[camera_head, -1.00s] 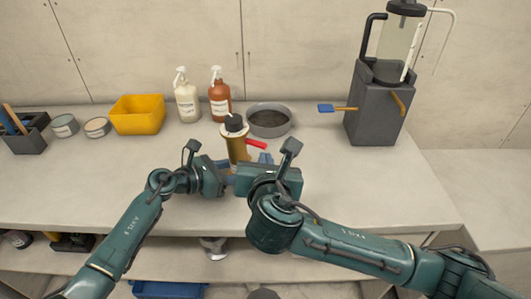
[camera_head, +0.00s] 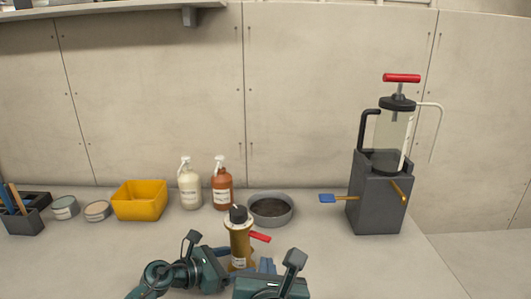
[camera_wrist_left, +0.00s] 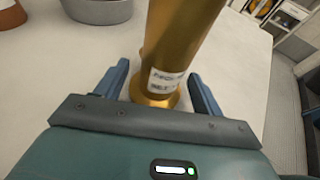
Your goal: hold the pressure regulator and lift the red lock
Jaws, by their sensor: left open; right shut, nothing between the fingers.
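The pressure regulator, a brass cylinder (camera_head: 239,243) with a black cap, stands upright on the bench in the head view. The red lock (camera_head: 260,237), a short red lever, sticks out from its upper right side. My left gripper (camera_head: 232,264) is open beside the lower body. In the left wrist view the brass body (camera_wrist_left: 180,40) with a white label stands between the two open blue fingers (camera_wrist_left: 158,72). Gaps show on both sides near the fingertips. My right gripper (camera_head: 266,265) is shut and empty, just right of the regulator and below the red lever.
A grey round pan (camera_head: 271,222) sits right behind the regulator. A grey block (camera_head: 378,205) with a clear, red-handled pump stands at right. Bench between is clear.

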